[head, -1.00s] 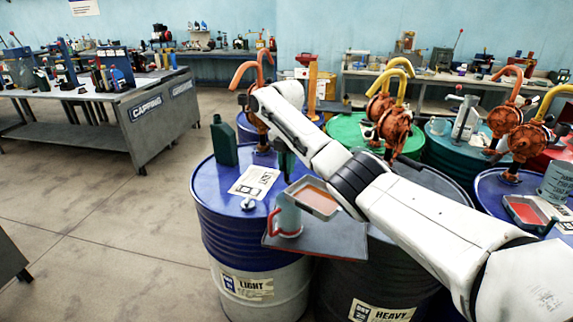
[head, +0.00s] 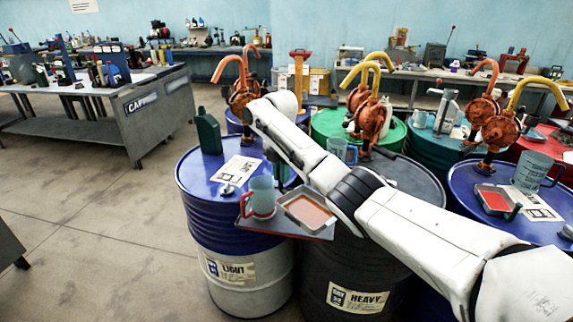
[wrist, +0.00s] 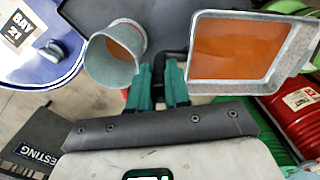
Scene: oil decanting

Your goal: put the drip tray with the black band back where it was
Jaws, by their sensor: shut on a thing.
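A metal drip tray (head: 293,216) with orange-brown oil in it is beside my arm at the front drums. It fills the upper right of the wrist view (wrist: 285,50). My gripper (wrist: 160,88), with green fingers, is shut at the tray's near left side; the held part is mostly hidden. No black band shows clearly on it. The jug (wrist: 108,68) is left of my fingers in the wrist view. I cannot tell whether the tray touches the board.
A second drip tray (head: 478,189) with red contents sits on the right blue drum (head: 462,205). A green bottle (head: 208,132) and a paper sheet (head: 238,168) are on the left blue drum (head: 190,178). Orange hand pumps (head: 372,122) stand behind.

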